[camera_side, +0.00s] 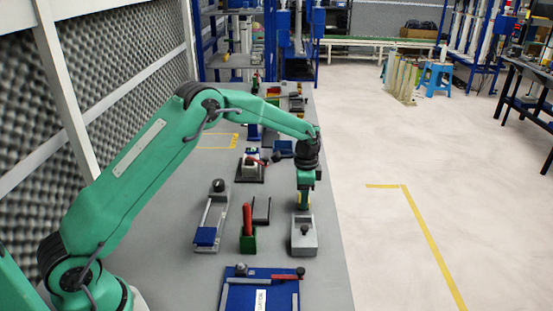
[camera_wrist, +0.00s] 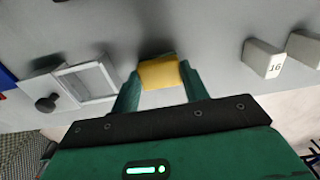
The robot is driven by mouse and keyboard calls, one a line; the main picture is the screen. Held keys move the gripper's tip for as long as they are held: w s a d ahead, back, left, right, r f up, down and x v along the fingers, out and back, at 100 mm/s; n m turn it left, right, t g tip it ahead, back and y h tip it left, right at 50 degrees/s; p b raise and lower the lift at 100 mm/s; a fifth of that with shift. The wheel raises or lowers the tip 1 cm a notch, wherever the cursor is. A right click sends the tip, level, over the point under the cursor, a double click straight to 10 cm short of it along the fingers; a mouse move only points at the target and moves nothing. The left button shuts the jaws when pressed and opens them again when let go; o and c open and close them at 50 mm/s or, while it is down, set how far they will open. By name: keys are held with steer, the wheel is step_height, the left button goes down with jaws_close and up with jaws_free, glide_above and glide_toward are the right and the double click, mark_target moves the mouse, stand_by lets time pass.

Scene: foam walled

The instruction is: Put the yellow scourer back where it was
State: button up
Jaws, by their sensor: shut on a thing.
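My gripper (camera_side: 304,203) points down and is shut on the yellow scourer (camera_wrist: 160,72). In the wrist view the scourer sits between my two green fingers (camera_wrist: 158,88), with the grey table surface around it. In the side view only a small yellow patch of the scourer (camera_side: 303,198) shows between the fingers, just behind a grey box with a dark knob (camera_side: 304,240). In the wrist view a grey box with a pale rectangular recess (camera_wrist: 88,82) lies left of the fingers, with a dark knob (camera_wrist: 47,103) beside it. I cannot tell whether the scourer touches the table.
A green holder with a red handle (camera_side: 248,240), a blue-and-grey slide fixture (camera_side: 209,225) and a blue board (camera_side: 262,292) stand nearby. A block marked 16 (camera_wrist: 262,58) is right of the fingers in the wrist view. The table's right edge is close to my gripper.

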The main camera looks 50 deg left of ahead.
steer(key=shift+f, duration=0.15)
steer(key=o, duration=1)
steer(key=shift+c, duration=0.2)
step_height(320, 180, up, 12)
stand_by(0.7)
